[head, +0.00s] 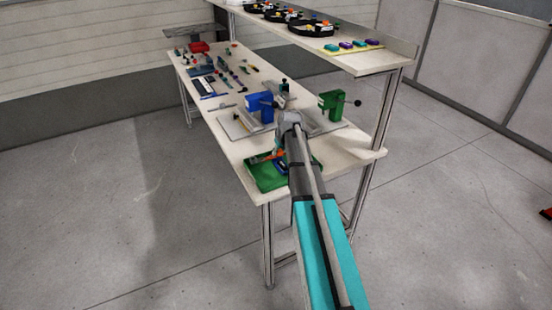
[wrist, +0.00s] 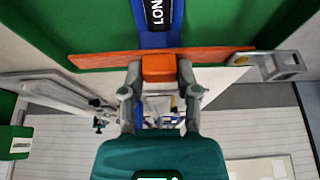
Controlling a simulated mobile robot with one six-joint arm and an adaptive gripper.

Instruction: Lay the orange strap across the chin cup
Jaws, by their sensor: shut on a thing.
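The orange strap (wrist: 100,60) stretches left to right across the upper wrist view, with a metal buckle (wrist: 275,66) at its right end. My gripper (wrist: 158,75) is shut on an orange part at the middle of this strap. A blue strap (wrist: 153,38) with white lettering on a black patch runs crosswise behind it, over green. In the head view a bit of orange strap (head: 265,158) shows over the green tray (head: 254,180); my arm hides most of the gripper there. I cannot make out the chin cup for sure in either view.
A blue clamp block (head: 260,106) and a green one (head: 334,104) stand on the bench just beyond the tray. Small parts and a red box (head: 199,47) lie farther back. A raised shelf (head: 340,56) with black rings overhangs the right side.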

